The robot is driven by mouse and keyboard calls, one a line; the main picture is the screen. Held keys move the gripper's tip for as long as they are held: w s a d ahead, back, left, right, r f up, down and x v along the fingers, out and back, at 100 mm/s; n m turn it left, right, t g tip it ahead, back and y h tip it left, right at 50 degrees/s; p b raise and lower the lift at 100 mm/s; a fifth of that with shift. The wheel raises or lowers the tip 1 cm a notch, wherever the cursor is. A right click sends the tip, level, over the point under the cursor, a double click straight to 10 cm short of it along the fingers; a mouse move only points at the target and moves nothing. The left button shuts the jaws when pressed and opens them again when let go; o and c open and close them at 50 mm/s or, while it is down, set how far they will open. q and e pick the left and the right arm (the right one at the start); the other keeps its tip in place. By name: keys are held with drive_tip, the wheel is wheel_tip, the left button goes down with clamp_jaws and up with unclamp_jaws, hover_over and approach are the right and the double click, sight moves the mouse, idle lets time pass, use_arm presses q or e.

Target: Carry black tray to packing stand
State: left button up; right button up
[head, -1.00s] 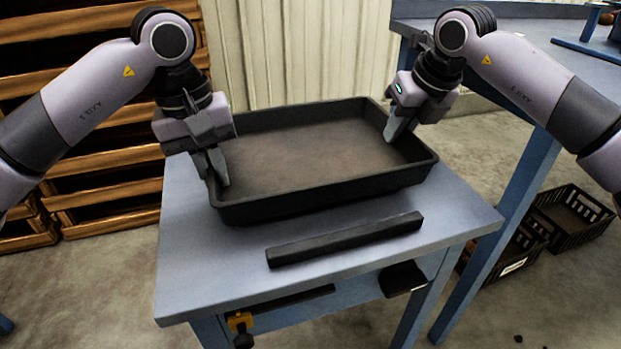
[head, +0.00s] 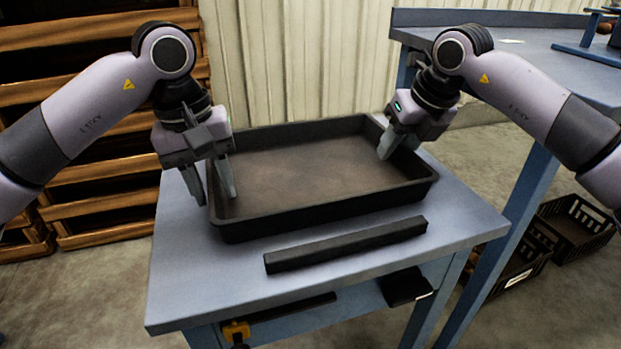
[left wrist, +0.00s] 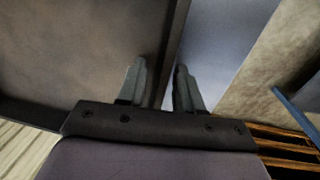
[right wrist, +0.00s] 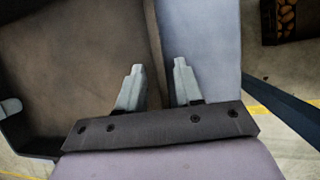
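The black tray (head: 330,209) lies flat and empty on a blue-grey table (head: 190,285). My left gripper (head: 212,185) is at the tray's left wall, fingers open, one inside and one outside; the left wrist view shows the wall (left wrist: 170,50) between the separated fingers. My right gripper (head: 388,150) is at the right wall; in the right wrist view its fingers are apart with the wall (right wrist: 153,45) between them. In the head view its outer finger is hidden. Which blue table is the packing stand, I cannot tell.
A black bar (head: 345,245) lies on the table in front of the tray. A higher blue bench (head: 500,55) stands at the right. Black crates (head: 575,228) sit on the floor, and wooden crates (head: 110,170) stand at the left. A ribbed wall (head: 290,60) is behind.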

drive_tip(key=shift+r, duration=0.1)
use_arm(q)
wheel_tip(320, 180, up, 11)
drive_tip(key=a, duration=0.1)
drive_tip(key=shift+s+r, duration=0.15)
drive_tip(key=shift+s, duration=0.05)
use_arm(e)
drive_tip(key=v, duration=1.2)
use_arm(q)
drive_tip(key=shift+a+r, duration=0.1)
